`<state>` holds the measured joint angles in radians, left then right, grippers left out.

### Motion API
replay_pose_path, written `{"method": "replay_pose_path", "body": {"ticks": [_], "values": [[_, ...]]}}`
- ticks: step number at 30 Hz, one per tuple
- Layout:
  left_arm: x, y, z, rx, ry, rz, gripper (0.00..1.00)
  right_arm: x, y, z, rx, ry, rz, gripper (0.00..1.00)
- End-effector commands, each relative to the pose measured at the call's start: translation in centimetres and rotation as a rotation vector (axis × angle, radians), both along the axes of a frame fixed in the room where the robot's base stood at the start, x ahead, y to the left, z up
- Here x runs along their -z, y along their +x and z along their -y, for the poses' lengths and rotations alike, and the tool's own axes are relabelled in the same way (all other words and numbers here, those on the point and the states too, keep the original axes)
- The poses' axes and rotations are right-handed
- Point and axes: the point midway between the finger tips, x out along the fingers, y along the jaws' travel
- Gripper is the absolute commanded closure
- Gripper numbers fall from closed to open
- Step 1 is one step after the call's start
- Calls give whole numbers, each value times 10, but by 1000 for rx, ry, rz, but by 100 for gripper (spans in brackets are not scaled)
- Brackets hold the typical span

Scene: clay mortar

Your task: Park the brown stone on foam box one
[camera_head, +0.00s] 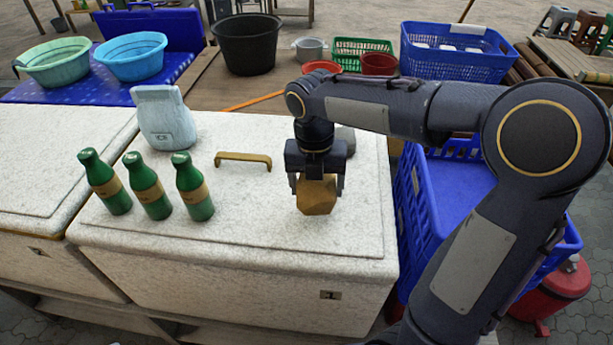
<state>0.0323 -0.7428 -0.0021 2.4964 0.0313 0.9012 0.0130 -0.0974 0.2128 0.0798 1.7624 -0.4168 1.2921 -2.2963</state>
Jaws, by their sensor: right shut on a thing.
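The brown stone (316,198) is a faceted block, held between the fingers of my right gripper (316,185). It hangs over, or just touches, the right part of a white foam box lid (250,225); I cannot tell if there is a gap. This box carries a small label on its front that looks like a 1. A second white foam box (45,165) stands to its left, with a label that looks like a 2. My left gripper is not in view.
Several green bottles (147,186) and a pale blue bag-like object (163,117) stand on the lid's left half. A brass handle (243,160) lies mid-lid. A grey object (345,138) is partly hidden behind my gripper. A blue crate (432,215) stands right. The lid's front right is clear.

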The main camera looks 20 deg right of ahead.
Motion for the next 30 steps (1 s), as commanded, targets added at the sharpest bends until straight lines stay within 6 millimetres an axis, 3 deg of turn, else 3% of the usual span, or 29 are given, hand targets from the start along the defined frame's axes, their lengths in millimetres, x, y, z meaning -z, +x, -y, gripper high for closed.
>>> {"method": "replay_pose_path", "body": {"ticks": [10, 23, 24, 28, 30], "values": [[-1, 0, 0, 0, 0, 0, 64, 35, -1, 8, -1, 0, 1, 97], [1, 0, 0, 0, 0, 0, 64, 41, 0, 8, 0, 0, 2, 97], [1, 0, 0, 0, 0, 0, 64, 42, -1, 8, 0, -1, 0, 24], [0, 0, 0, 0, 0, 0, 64, 42, -1, 8, 0, -1, 0, 7], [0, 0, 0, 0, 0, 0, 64, 42, -1, 8, 0, -1, 0, 4]]}}
